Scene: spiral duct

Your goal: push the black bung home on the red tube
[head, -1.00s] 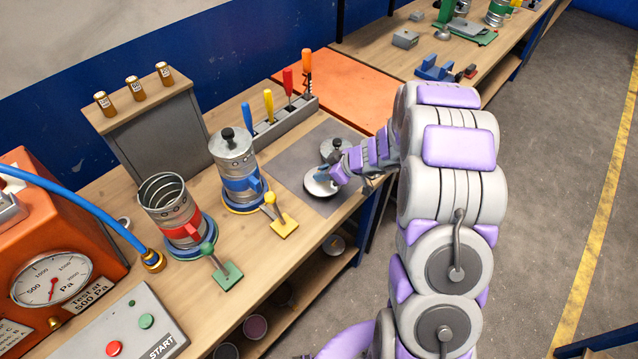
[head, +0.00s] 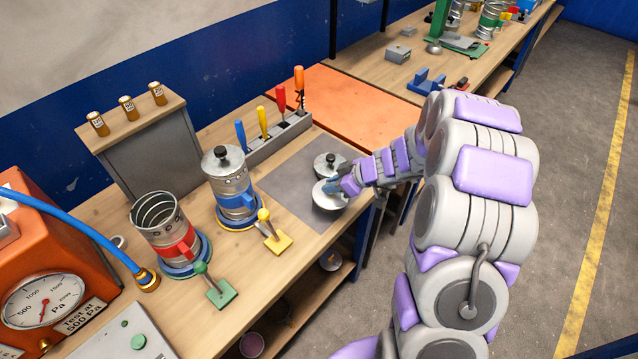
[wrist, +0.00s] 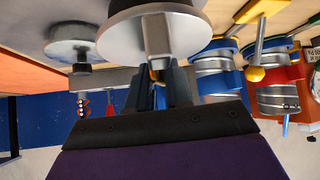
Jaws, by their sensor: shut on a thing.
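The red tube (head: 167,232) is a silver spiral duct with a red band, standing on a blue base, its top open. My gripper (head: 345,186) is shut on the top of a silver disc-shaped bung (head: 329,201) at the mat's front right edge. In the wrist view my gripper (wrist: 158,85) holds the grey stem of this bung (wrist: 150,18); its knob is hidden in the jaws. I cannot tell whether the disc touches the mat. A second bung (head: 328,170) with a black knob lies just behind it; it also shows in the wrist view (wrist: 82,42).
The blue-banded tube (head: 230,180), capped with a black knob, stands between the red tube and the grey mat (head: 285,186). Green (head: 221,293) and yellow (head: 277,243) stands sit in front. A tool rack (head: 285,138) is behind; an orange gauge box (head: 40,275) is left.

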